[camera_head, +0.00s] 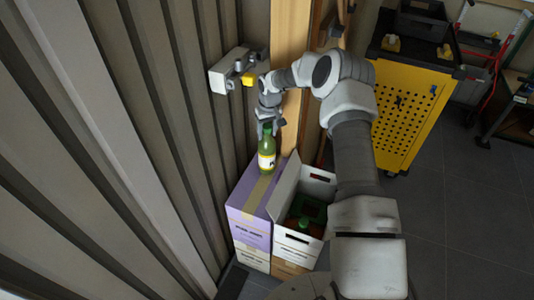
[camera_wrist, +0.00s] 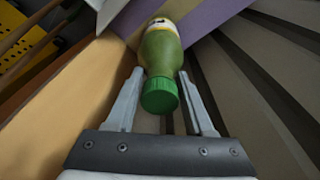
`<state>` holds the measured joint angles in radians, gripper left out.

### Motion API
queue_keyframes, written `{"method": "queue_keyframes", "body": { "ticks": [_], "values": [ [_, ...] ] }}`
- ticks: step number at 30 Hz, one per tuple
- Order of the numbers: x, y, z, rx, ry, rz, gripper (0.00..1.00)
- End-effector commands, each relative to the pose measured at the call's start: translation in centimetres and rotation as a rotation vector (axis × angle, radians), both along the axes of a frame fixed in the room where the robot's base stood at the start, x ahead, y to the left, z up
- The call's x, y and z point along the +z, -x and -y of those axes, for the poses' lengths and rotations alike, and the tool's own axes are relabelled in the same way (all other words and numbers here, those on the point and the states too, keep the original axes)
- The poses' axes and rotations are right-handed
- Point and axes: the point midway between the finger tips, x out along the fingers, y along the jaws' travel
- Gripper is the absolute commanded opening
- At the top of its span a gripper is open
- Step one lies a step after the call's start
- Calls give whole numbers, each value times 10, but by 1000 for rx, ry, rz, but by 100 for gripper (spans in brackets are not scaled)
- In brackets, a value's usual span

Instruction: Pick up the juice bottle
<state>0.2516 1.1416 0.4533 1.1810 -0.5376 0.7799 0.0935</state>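The juice bottle (camera_head: 266,155) is green with a green cap and a pale label. It stands upright on a purple box (camera_head: 246,203) against the corrugated wall. My gripper (camera_head: 268,128) is just above it, pointing down around its top. In the wrist view the bottle (camera_wrist: 161,50) lies between the two fingers of my gripper (camera_wrist: 160,76), with its cap toward the palm. The fingers are apart, one on each side of the cap and neck, with narrow gaps showing. My gripper looks open and not closed on the bottle.
An open white box (camera_head: 290,190) with a green-topped item inside stands right of the purple box. A wooden post (camera_head: 290,50) rises behind. A wall-mounted grey fitting (camera_head: 235,68) is close to my wrist. A yellow perforated cart (camera_head: 410,110) stands at the right, with clear floor before it.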

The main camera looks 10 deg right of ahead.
Motion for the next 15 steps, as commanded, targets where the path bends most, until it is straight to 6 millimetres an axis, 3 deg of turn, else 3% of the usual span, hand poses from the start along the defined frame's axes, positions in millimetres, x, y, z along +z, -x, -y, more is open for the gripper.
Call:
{"method": "queue_keyframes", "body": {
  "ticks": [1, 8, 15],
  "values": [
    [0, 0, 0, 0, 0, 0, 40],
    [0, 0, 0, 0, 0, 0, 0],
    [0, 0, 0, 0, 0, -1, 0]
  ]
}}
